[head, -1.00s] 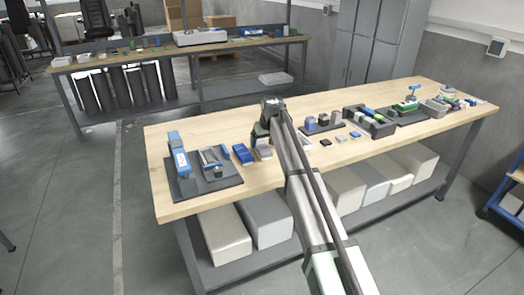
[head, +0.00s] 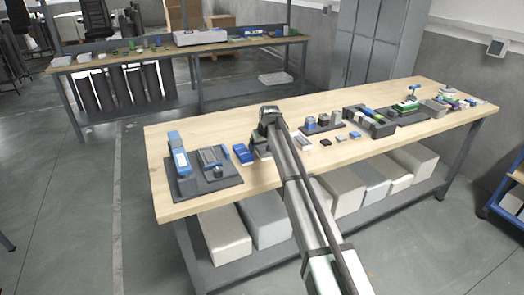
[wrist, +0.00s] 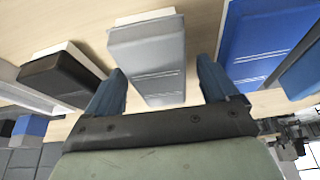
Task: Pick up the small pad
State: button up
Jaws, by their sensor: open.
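A flat grey pad-like block (wrist: 150,62) with a pale edge lies between my gripper's fingertips in the wrist view. I cannot tell for sure that it is the small pad. My gripper (wrist: 161,72) is open, with one blue finger on each side of this block and no clear contact. In the head view, my gripper (head: 263,145) is low over the near part of the table, and the grey block (head: 262,154) is mostly hidden beneath it.
A blue block (wrist: 262,40) lies to the right in the wrist view and a black block (wrist: 60,75) to the left. In the head view, a dark tray (head: 228,181) stands left on the wooden table (head: 165,208). A small black piece (head: 326,142) lies to the right.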

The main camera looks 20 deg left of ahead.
aim_at(261, 146)
jog(key=shift+f, duration=0.1)
jog(key=shift+c, duration=0.5)
jog(key=c, duration=1)
jog(key=shift+r, duration=0.55)
notch_tip(261, 146, up, 9)
jog(key=shift+a+f, duration=0.15)
jog(key=shift+n, duration=0.5)
jog(key=shift+s+a+r, duration=0.25)
jog(key=shift+s+a, duration=2.15)
jog(key=shift+a, duration=0.45)
jog(key=shift+s+a+r, duration=0.2)
jog(key=shift+s+a, duration=2.15)
jog(key=shift+a, duration=0.45)
jog(key=shift+s+a+r, duration=0.25)
jog(key=shift+s+a, duration=2.15)
jog(key=shift+a, duration=0.45)
